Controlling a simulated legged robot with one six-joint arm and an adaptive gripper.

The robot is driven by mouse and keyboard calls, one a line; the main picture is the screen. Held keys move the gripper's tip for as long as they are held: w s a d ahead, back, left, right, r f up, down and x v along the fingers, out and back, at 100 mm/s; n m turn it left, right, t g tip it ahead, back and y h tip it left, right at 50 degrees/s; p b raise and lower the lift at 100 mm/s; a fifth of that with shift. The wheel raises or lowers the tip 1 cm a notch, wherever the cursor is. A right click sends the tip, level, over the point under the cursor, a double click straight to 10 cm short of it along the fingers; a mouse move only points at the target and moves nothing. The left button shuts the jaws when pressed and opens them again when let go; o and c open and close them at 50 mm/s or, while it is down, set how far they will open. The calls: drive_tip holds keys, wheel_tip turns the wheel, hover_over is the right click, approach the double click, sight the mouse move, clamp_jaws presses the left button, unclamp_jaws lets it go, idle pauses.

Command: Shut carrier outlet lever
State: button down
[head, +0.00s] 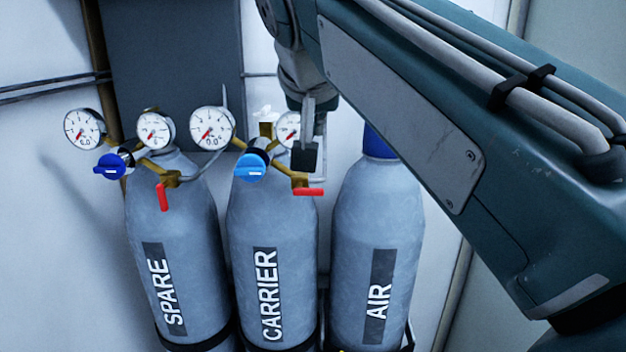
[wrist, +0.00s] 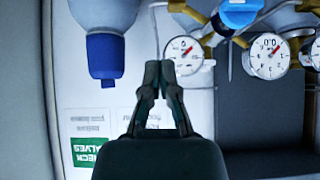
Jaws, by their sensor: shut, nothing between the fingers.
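The carrier outlet lever (head: 307,191) is a small red handle at the right end of the brass regulator on the CARRIER cylinder (head: 265,220). It lies roughly level, pointing right, in the head view. My gripper (head: 305,165) hangs just above it in that view, partly covering the carrier's right gauge (head: 286,128). I cannot tell whether it touches the lever. In the wrist view my gripper (wrist: 159,70) has its fingertips together with nothing between them, beside a white gauge (wrist: 184,55). The lever cannot be made out there.
The SPARE cylinder (head: 175,235) stands left, its red lever (head: 163,196) pointing down. The AIR cylinder (head: 376,215) stands right with a blue cap (head: 378,143). The carrier's light blue knob (head: 252,167) sits left of its lever. A wall is close behind.

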hover_over(309, 192)
wheel_tip(309, 192, down, 8)
drive_tip(key=shift+s+d+f, duration=0.1)
drive_tip(key=shift+d+f, duration=0.05)
drive_tip(key=shift+f, duration=0.65)
drive_tip(key=shift+s+d+f, duration=0.1)
drive_tip(key=shift+d+f, duration=0.05)
drive_tip(key=shift+f, duration=0.65)
